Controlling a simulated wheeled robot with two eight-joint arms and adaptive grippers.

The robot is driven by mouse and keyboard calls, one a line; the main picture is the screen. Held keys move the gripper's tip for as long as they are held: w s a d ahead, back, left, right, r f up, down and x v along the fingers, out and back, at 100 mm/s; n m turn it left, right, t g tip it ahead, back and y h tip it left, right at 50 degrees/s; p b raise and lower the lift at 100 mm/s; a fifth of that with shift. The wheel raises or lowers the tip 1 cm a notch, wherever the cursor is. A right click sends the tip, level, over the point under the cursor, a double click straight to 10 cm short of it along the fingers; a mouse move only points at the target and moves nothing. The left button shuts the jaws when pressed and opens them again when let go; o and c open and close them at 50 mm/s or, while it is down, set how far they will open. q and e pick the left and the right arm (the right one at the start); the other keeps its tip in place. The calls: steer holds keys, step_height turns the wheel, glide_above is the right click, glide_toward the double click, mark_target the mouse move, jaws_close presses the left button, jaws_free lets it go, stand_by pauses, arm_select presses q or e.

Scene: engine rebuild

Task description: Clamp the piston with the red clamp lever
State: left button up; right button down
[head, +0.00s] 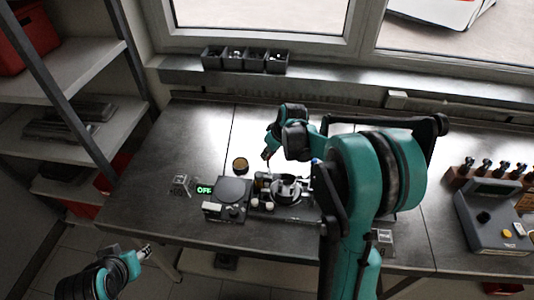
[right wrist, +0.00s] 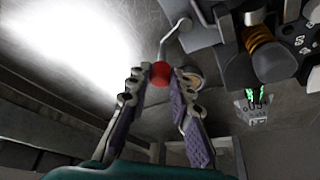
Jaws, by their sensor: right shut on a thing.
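The red knob of the clamp lever (right wrist: 161,72) sits between the fingertips of my right gripper (right wrist: 160,85), which is shut on it. The lever's bent metal rod (right wrist: 176,38) runs up from the knob. In the head view my right gripper (head: 267,153) is at the back of the fixture (head: 290,211) on the bench. A round silver part (head: 286,187), perhaps the piston, sits in the fixture; my right arm hides part of that area. My left gripper (head: 146,252) hangs low, off the bench's front left, and its jaws are too small to read.
A grey console (head: 495,220) is at the right.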

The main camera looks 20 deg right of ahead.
steer(key=shift+s+d+m+g+h, duration=0.15)
steer(key=shift+s+d+m+h, duration=0.45)
steer(key=shift+m, duration=1.45)
steer(key=shift+s+d+m+g+h, duration=0.25)
steer(key=shift+m+h, duration=0.7)
steer(key=shift+m, duration=1.05)
steer(key=shift+s+d+m+g+h, duration=0.1)
steer(key=shift+s+d+m+h, duration=0.5)
steer(key=shift+m, duration=1.45)
steer(key=shift+w+a, duration=0.1)
steer(key=shift+a, duration=0.05)
steer(key=c, duration=1.4)
jaws_free()
steer(key=shift+o, duration=0.2)
